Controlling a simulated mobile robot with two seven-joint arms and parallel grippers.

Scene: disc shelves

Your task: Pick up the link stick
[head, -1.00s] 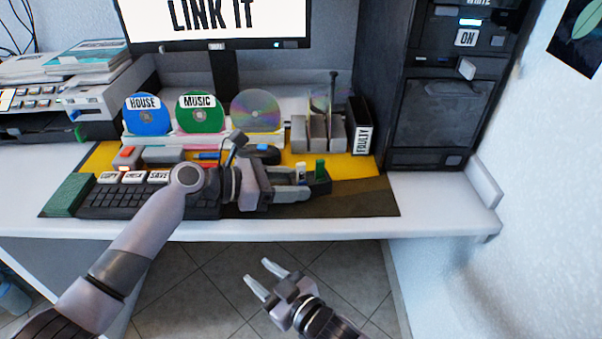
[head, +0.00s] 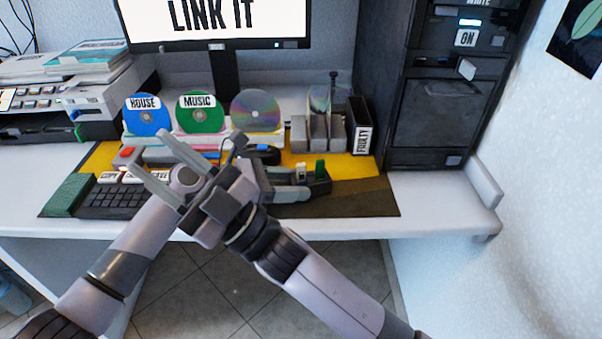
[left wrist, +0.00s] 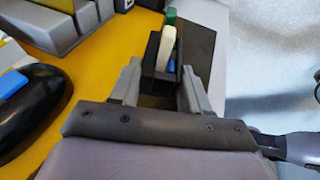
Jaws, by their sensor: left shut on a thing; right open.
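A small black holder (head: 320,186) stands at the right of the desk mat. A white stick (head: 300,171) and a green stick (head: 320,168) stick up from it, and a blue piece (left wrist: 172,66) shows inside in the left wrist view. No label shows which is the link stick. My left gripper (head: 303,187) is low at the mat, its fingers on either side of the black holder (left wrist: 153,85) and shut on it. My right gripper (head: 146,150) is open and empty, above the keyboard (head: 110,201), pointing to the upper left.
My right arm crosses in front of my left forearm. Behind stand disc racks with a blue disc (head: 147,115), a green disc (head: 200,113) and a bare disc (head: 256,111). A black box marked FAULTY (head: 364,138) stands behind the holder. The white desk is clear at right (head: 430,200).

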